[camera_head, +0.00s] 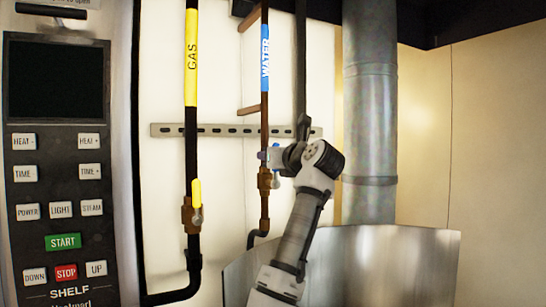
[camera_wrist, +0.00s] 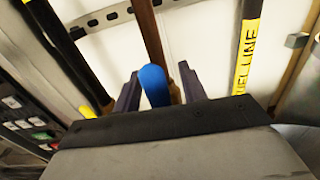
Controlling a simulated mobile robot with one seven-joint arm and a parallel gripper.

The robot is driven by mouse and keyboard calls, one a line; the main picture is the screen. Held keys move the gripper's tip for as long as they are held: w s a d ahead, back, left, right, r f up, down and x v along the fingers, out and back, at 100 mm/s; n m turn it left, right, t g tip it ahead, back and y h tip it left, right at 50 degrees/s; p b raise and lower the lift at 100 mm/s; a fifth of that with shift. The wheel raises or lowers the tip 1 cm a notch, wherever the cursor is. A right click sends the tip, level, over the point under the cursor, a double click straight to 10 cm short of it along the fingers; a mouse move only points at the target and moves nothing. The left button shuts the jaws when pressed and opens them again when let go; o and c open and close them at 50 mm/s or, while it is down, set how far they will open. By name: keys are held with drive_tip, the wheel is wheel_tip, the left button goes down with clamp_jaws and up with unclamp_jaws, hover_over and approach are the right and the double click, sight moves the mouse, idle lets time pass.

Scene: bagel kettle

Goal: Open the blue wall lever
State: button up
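The blue wall lever (camera_wrist: 154,84) shows in the wrist view as a rounded blue handle in front of a brown pipe. Only a small blue part of it (camera_head: 276,149) shows in the head view, at the valve on the water pipe (camera_head: 265,107); my gripper hides much of the rest. My gripper (camera_wrist: 158,72) has one dark finger on each side of the lever, with what look like gaps between, so it appears open around it. In the head view my gripper (camera_head: 282,158) is right at the valve.
A yellow lever (camera_head: 196,194) sits on the gas pipe (camera_head: 191,120) to the left. A button panel (camera_head: 60,160) stands at far left. A thick metal duct (camera_head: 369,120) rises on the right, and a curved metal sheet (camera_head: 390,265) is below it.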

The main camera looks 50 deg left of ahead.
drive_tip(key=shift+d, duration=0.1)
drive_tip(key=b+v, duration=0.6)
drive_tip(key=v, duration=0.7)
drive_tip(key=shift+s+d, duration=0.15)
drive_tip(key=shift+d, duration=0.15)
drive_tip(key=shift+r, duration=0.1)
